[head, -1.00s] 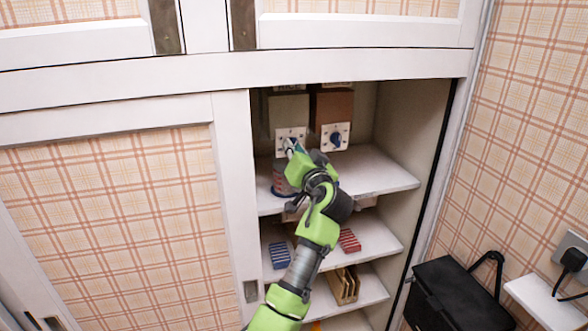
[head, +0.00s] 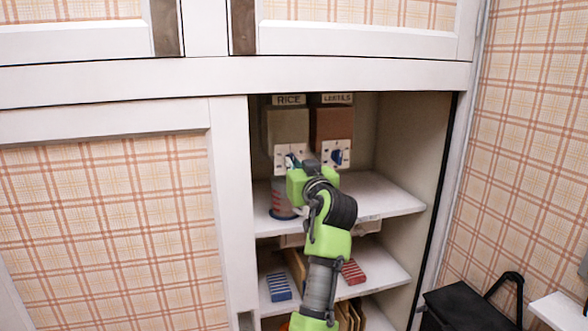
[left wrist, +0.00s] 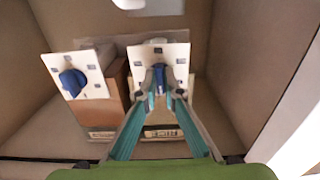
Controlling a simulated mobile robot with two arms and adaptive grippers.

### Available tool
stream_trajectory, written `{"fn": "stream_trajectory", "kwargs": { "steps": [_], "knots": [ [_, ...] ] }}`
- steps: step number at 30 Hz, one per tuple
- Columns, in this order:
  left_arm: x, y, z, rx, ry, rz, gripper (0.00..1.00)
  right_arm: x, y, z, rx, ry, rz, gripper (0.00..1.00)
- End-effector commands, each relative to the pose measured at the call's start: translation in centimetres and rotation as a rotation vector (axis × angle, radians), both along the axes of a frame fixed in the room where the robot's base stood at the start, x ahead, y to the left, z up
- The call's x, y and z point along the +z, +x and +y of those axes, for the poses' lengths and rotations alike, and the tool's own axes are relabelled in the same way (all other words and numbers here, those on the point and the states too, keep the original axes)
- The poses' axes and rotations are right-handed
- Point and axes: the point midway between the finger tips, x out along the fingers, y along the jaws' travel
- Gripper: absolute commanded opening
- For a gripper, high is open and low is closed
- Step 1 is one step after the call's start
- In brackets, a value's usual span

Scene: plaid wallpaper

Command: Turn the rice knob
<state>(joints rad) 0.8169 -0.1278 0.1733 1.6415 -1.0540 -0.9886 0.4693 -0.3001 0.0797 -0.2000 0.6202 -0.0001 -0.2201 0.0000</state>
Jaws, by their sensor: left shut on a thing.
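The rice dispenser (head: 288,127) hangs inside the open cupboard, with a RICE label on top and a white plate below. My left gripper (head: 292,161) is at that plate, and its hand covers part of it in the head view. In the left wrist view, which looks upside down, the fingers of my left gripper (left wrist: 160,82) are shut on the blue rice knob (left wrist: 159,72), one on each side. The marked white plate (left wrist: 176,52) surrounds the knob. My right gripper is in neither view.
The lentils dispenser (head: 332,125) stands close on the right with its own blue knob (head: 337,157). A striped cup (head: 281,200) is on the shelf (head: 385,195) below. A cupboard side wall bounds the right. A black bin (head: 462,308) stands outside.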

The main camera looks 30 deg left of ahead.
Motion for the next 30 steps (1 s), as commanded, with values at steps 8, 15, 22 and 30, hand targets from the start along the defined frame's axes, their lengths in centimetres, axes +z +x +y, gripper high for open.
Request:
{"fn": "stream_trajectory", "kwargs": {
  "steps": [8, 15, 22, 30],
  "knots": [
    [0.2, 0.0, 0.0, -0.002, -0.002, -0.006, 0.0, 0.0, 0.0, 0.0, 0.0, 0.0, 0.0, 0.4],
    [0.1, 0.0, 0.0, -0.001, -0.001, -0.004, 0.24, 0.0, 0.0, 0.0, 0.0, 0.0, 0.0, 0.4],
    [0.1, -0.1, -0.1, -0.001, -0.001, -0.003, 0.24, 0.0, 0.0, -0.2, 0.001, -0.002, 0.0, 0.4],
    [0.0, -2.4, -3.0, -0.004, -0.002, -0.004, 0.24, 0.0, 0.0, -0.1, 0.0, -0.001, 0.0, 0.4]
  ]
}}
